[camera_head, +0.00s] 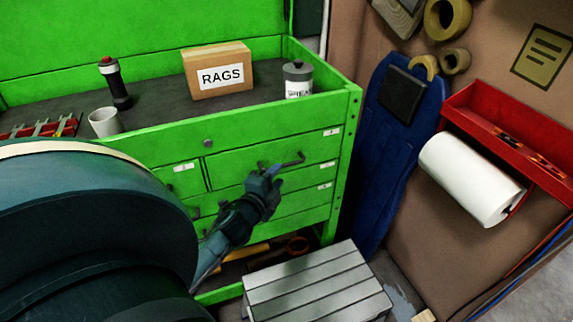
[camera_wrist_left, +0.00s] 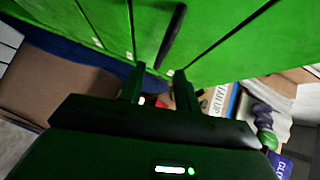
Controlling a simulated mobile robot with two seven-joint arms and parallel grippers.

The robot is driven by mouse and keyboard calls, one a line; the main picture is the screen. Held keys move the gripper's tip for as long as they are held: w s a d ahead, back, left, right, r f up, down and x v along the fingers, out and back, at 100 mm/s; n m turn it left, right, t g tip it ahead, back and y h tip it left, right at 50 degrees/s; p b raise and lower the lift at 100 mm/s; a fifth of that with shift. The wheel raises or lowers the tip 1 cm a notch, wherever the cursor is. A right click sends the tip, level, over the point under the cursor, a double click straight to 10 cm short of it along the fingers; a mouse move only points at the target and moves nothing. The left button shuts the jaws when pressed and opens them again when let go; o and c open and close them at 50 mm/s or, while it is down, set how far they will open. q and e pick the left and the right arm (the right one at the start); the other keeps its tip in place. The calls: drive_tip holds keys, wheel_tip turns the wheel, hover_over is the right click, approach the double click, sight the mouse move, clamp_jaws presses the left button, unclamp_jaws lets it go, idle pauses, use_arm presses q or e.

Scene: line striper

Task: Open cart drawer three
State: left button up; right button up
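The green cart (camera_head: 140,148) has a column of drawers on its right front, with small white labels too small to read. A dark bar handle (camera_head: 290,161) crosses the drawer front (camera_head: 230,165) below the top right drawer; the drawers look shut. My left gripper (camera_head: 268,174) is just in front of this handle, near its left part. In the left wrist view, my left gripper (camera_wrist_left: 160,72) has its two fingers apart with nothing seen between them. A dark handle (camera_wrist_left: 172,38) lies beyond the fingertips, apparently not gripped. My right gripper is out of view.
A RAGS box (camera_head: 220,72), a grey-lidded can (camera_head: 298,80), a flashlight (camera_head: 115,82) and a cup (camera_head: 104,121) stand on the cart top. A grey slatted step (camera_head: 315,290) is on the floor before the cart. A blue board (camera_head: 390,150) leans at right.

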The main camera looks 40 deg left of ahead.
sight(287, 164)
use_arm(q)
drive_tip(key=x, duration=0.7)
drive_tip(key=shift+d, duration=0.1)
clamp_jaws()
idle(0.4)
